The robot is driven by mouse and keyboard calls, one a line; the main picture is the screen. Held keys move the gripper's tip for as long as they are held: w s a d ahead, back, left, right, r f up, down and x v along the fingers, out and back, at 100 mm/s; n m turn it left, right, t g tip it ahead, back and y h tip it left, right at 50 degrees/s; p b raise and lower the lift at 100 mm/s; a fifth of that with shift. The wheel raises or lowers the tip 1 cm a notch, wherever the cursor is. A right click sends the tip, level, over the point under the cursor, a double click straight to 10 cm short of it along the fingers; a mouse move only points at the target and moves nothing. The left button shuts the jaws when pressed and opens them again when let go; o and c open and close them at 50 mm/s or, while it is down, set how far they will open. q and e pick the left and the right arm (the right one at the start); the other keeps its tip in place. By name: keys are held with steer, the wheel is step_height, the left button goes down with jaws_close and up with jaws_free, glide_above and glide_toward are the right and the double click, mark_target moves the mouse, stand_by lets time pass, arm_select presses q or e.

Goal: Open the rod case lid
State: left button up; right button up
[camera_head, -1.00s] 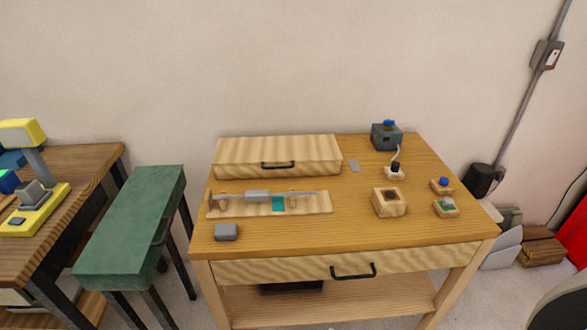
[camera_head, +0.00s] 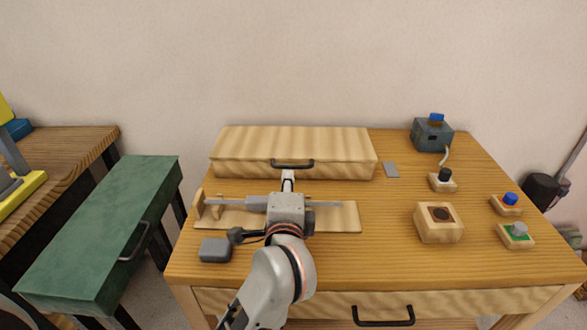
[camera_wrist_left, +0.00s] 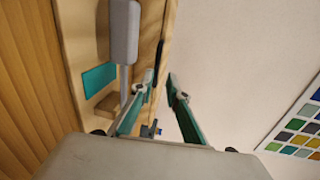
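The rod case (camera_head: 235,167) is a long pale wooden box at the back of the table, with its lid (camera_head: 300,140) down. A black bar handle (camera_head: 310,165) is on its front face. My left gripper (camera_head: 288,177) reaches up from the front, its tip just in front of and below the handle's middle. In the left wrist view my left gripper (camera_wrist_left: 160,88) has its two green-padded fingers apart, with nothing clearly held between them. Contact with the handle cannot be told. My right gripper is out of view.
A wooden rod stand (camera_head: 345,216) with a grey instrument lies beneath my left arm. A grey block (camera_head: 215,250) sits at front left. A wooden block with a dark hole (camera_head: 440,223) and small button boxes stand right. A green case (camera_head: 100,230) is left.

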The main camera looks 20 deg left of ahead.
mark_target(291, 168)
arm_select(q)
steer(key=shift+w+d+f, duration=0.2)
steer(key=shift+w, duration=0.05)
steer(key=shift+w+n, duration=0.3)
steer(key=shift+w, duration=0.05)
steer(key=shift+x, duration=3.35)
steer(key=shift+f, duration=0.15)
steer(key=shift+c, duration=0.3)
